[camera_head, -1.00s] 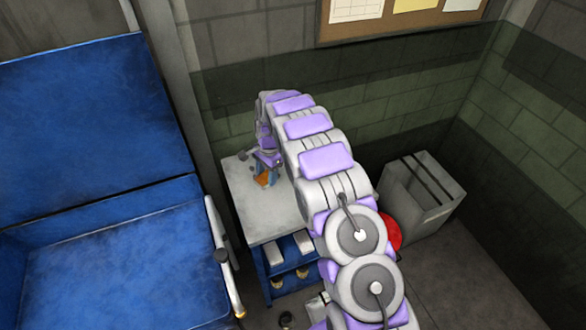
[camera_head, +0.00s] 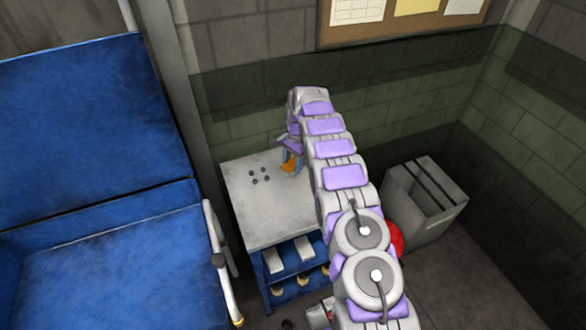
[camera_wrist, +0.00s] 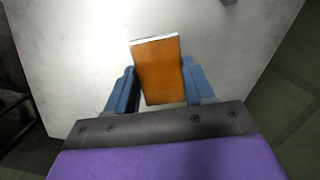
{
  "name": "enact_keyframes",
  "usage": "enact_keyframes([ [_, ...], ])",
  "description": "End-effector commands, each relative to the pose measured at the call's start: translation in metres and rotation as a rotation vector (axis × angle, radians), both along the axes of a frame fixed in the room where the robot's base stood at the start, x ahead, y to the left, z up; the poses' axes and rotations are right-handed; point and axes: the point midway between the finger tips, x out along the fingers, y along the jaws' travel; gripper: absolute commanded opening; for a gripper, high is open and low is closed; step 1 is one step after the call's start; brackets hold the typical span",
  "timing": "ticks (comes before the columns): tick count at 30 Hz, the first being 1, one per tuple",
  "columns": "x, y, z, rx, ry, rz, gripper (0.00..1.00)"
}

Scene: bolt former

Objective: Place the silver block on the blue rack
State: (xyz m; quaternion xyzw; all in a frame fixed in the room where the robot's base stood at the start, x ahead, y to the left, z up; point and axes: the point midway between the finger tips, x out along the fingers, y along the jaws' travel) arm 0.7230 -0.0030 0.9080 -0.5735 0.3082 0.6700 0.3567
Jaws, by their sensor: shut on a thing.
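My gripper (camera_head: 289,163) is shut on an orange-faced block (camera_wrist: 158,72) with a pale silvery far edge. In the wrist view, the blue fingers (camera_wrist: 200,82) flank the block on both sides. The gripper is over the back right part of the blue rack's (camera_head: 260,283) pale grey top. I cannot tell whether the block touches that top. Two pale silver blocks, one at the left (camera_head: 273,262) and one at the right (camera_head: 303,247), lie on the rack's upper shelf. My arm hides the rack's right side.
A large blue machine (camera_head: 90,130) with a rail stands at the left. A grey bin (camera_head: 425,205) and a red object (camera_head: 395,240) are at the right, behind my arm.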

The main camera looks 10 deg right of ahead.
Motion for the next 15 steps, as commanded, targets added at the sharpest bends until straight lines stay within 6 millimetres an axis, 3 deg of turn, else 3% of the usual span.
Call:
enact_keyframes([
  [4, 0.002, -0.004, -0.003, 0.0, -0.001, 0.0, 0.0],
  [10, 0.003, -0.004, -0.032, 0.0, -0.003, -0.001, 0.0],
  [15, 0.002, -0.003, -0.034, 0.0, -0.005, 0.0, 0.0],
])
